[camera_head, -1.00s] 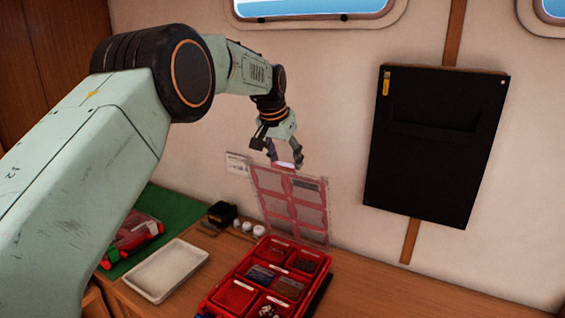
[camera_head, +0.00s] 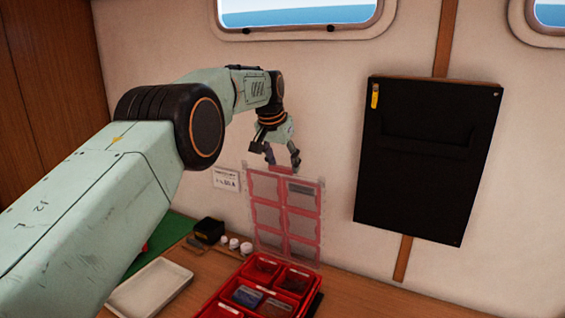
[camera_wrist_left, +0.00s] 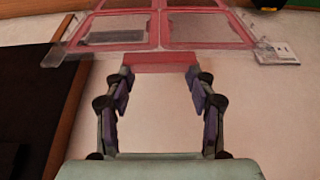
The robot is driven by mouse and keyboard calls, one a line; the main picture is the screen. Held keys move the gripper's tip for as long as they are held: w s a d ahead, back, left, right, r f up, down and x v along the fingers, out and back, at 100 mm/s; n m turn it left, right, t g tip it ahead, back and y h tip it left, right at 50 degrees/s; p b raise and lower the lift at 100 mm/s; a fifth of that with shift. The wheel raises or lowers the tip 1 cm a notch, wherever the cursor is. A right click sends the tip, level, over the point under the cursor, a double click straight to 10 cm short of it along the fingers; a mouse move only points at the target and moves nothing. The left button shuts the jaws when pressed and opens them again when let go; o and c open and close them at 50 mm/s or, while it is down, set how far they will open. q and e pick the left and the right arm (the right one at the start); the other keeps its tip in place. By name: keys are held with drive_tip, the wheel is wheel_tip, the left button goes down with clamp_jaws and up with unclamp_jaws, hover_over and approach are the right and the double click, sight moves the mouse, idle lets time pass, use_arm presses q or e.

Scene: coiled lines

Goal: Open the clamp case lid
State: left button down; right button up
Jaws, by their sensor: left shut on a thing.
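The clamp case (camera_head: 240,292) is a red box with several compartments on the wooden counter, cut off by the bottom edge of the head view. Its clear lid (camera_head: 284,214) with red frames stands up about vertical at the back of the case, near the wall. My left gripper (camera_head: 283,168) is at the lid's top edge. In the left wrist view, its fingers (camera_wrist_left: 160,76) are on either side of the red tab (camera_wrist_left: 160,62) on the lid's edge and hold it. Small items lie in the case's compartments. My right gripper is out of view.
A white tray (camera_head: 150,287) lies left of the case on the counter. A small black box (camera_head: 208,230) and several white caps (camera_head: 234,243) stand behind it. A black wall panel (camera_head: 428,160) hangs to the right. The counter right of the case is clear.

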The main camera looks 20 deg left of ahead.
use_arm(q)
drive_tip(key=shift+f, duration=0.3)
drive_tip(key=c, duration=0.9)
unclamp_jaws()
drive_tip(key=o, duration=0.5)
drive_tip(key=shift+w, duration=0.3)
drive_tip(key=shift+c, duration=0.2)
drive_tip(key=shift+s+r, duration=0.25)
drive_tip(key=shift+r, duration=0.1)
drive_tip(key=v, duration=1.1)
drive_tip(key=shift+w, duration=0.1)
